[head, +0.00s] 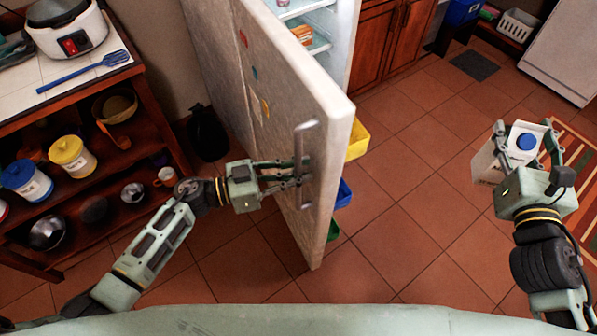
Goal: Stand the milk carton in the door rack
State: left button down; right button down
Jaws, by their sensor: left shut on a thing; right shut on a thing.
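The milk carton (527,133) is white with a blue cap and shows at the right. My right gripper (525,140) is shut on it and holds it above the tiled floor; its lower part is partly hidden by the gripper. The fridge door (285,100) stands open, its outer face toward the left. My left gripper (300,172) is shut on the door's handle (308,150). The door racks show only as edges past the door: a yellow one (357,140), a blue one (343,193) and a green one (333,230). Their insides are hidden.
The fridge interior (310,25) shows at the top, with an orange box (302,34) on a shelf. A wooden shelf unit (150,110) stands at the left. A striped rug (580,165) lies at the right. The tiled floor (420,190) between door and carton is clear.

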pick_arm(q)
jog(key=s+a+m+g, duration=0.1)
jog(key=s+a+g, duration=0.1)
jog(key=a, duration=0.6)
jog(key=shift+m+g+b, duration=0.4)
jog(key=c, duration=2.2)
grip_release()
jog(key=o, duration=0.5)
jog(key=shift+s+a+h, duration=0.1)
jog(key=shift+a+h, duration=0.2)
jog(key=shift+a, duration=0.15)
jog(key=shift+c, duration=0.2)
jog(key=s+a, duration=0.1)
jog(key=a, duration=1)
jog(key=shift+a, duration=0.25)
jog(key=shift+s, duration=0.1)
